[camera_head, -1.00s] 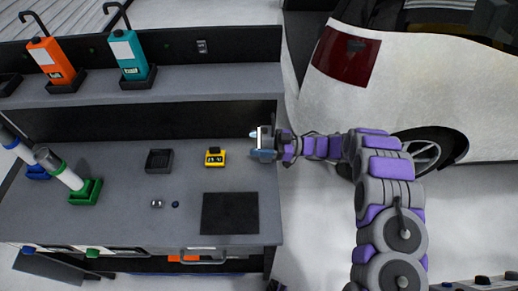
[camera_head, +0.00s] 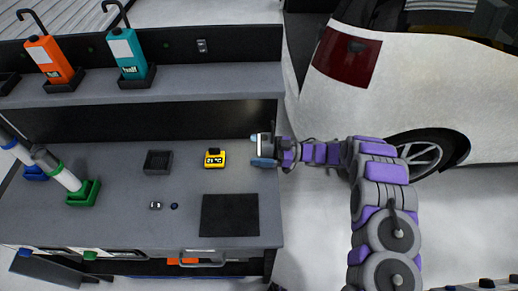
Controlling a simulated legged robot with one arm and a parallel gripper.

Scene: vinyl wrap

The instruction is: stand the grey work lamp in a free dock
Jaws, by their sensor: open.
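I cannot make out a grey work lamp in this view. An orange lamp-like tool (camera_head: 49,59) and a teal one (camera_head: 128,53), each with a dark hook on top, stand in black docks on the raised shelf. Another black dock (camera_head: 8,82) at the far left edge is partly cut off and looks empty. A square black holder (camera_head: 158,162) on the bench top is empty. My gripper (camera_head: 258,149) is open and empty at the bench's right edge, pointing left, to the right of and apart from the yellow device.
The yellow device (camera_head: 215,158), a small metal piece (camera_head: 155,205), a small dark blue piece (camera_head: 174,206) and a black mat (camera_head: 230,216) lie on the bench (camera_head: 110,222). White tubes lean in green (camera_head: 83,193) and blue (camera_head: 36,173) bases. A white car (camera_head: 430,85) stands right.

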